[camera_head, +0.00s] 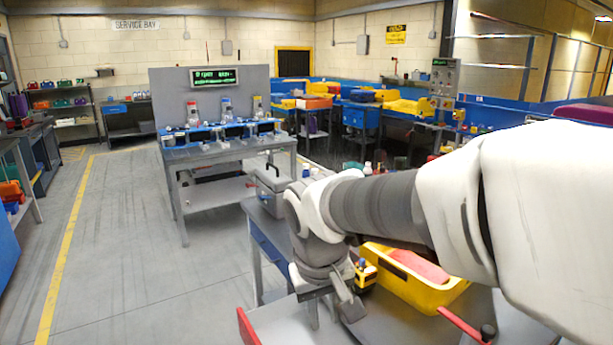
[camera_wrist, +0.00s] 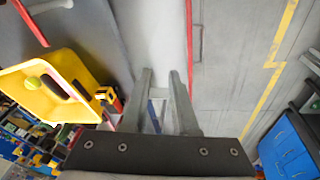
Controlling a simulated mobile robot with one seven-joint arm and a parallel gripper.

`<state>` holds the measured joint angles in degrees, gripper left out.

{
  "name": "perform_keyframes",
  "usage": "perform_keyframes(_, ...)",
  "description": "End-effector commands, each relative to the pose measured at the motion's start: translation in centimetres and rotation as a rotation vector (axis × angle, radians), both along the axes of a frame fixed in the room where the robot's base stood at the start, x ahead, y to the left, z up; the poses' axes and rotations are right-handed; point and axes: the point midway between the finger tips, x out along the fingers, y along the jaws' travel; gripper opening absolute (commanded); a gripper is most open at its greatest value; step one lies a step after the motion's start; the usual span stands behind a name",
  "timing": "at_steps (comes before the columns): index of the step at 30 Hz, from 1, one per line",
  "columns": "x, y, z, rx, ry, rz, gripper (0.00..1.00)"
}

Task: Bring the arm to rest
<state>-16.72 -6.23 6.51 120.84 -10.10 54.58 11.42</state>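My gripper (camera_head: 330,308) hangs at the end of my white and grey arm in the lower middle of the head view, fingers down. In the wrist view its two grey fingers (camera_wrist: 161,72) stand apart with nothing between them. Below the fingers lies a pale grey surface with a red edge. In the head view this surface (camera_head: 285,325) is at the bottom, and the gripper is above it. No object is held.
A yellow bin (camera_head: 456,290) with a red item inside stands right of my gripper. A small yellow and black object (camera_head: 366,274) sits between them. A grey toolbox (camera_head: 270,190) is behind. A workbench (camera_head: 225,152) stands farther back; floor at left is clear.

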Motion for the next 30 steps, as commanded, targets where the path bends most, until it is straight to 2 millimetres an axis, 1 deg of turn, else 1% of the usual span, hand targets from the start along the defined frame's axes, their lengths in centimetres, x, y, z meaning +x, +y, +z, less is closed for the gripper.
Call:
perform_keyframes(1, -0.9, -1.6, 1.4, 0.016, -0.025, -0.031, 0.27)
perform_keyframes(3, -2.2, -3.4, 2.6, 0.036, -0.053, -0.063, 0.27)
perform_keyframes(9, -6.4, -7.7, 5.1, 0.094, -0.136, -0.154, 0.27)
perform_keyframes(12, -8.4, -9.3, 5.8, 0.121, -0.179, -0.195, 0.27)
perform_keyframes(15, -10.0, -10.3, 6.1, 0.143, -0.216, -0.227, 0.27)
perform_keyframes(19, -11.3, -11.1, 6.2, 0.163, -0.247, -0.252, 0.27)
perform_keyframes(24, -11.9, -11.4, 6.1, 0.171, -0.260, -0.261, 0.27)
perform_keyframes(30, -11.9, -11.3, 6.0, 0.171, -0.259, -0.261, 0.27)
